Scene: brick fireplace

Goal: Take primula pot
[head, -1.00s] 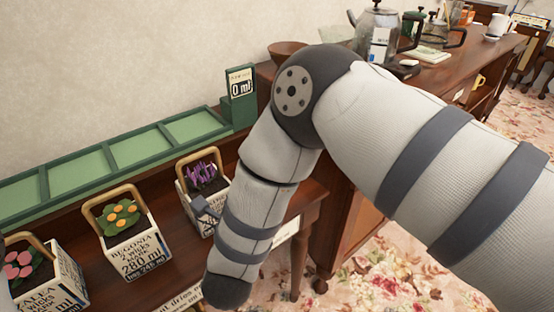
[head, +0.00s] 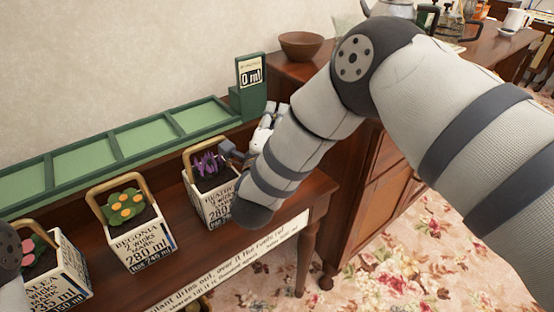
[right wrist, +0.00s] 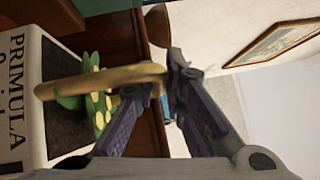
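The primula pot (right wrist: 18,95) shows in the right wrist view at the left, turned on its side by the camera, with a white PRIMULA label, green leaves and pale yellow flowers (right wrist: 98,108). Its tan arched handle (right wrist: 75,86) reaches right to my right gripper (right wrist: 156,84). The two fingers are drawn close together at the top bar of the handle and appear shut on it. In the head view my right forearm hides most of the gripper and the pot. My left gripper is not in view; only a piece of my left arm shows at the lower left edge.
Heather (head: 212,205), begonia (head: 135,240) and azalea (head: 55,275) pots stand in a row on the wooden table. Behind them is a green compartmented tray (head: 115,145) with a "0 ml" display (head: 250,78). A brown bowl (head: 301,45) sits on the cabinet behind.

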